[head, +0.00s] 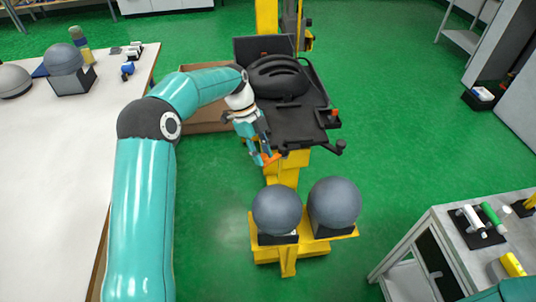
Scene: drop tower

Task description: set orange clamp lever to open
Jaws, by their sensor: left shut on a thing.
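The orange clamp lever (271,158) is at the left front edge of the black drop carriage (293,122), above the yellow tower post (283,175). My left gripper (262,158) reaches down to it and is shut on the lever, with its fingers covering part of it. The carriage holds a black helmet-like shell (278,76). A small orange part (334,112) also shows at the carriage's right side. The lever's exact angle is hard to tell. My right gripper is outside the picture.
Two grey balls (276,210) (334,204) stand on the yellow base in front. A white table (50,130) is at the left, and a grey bench (455,240) at the right.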

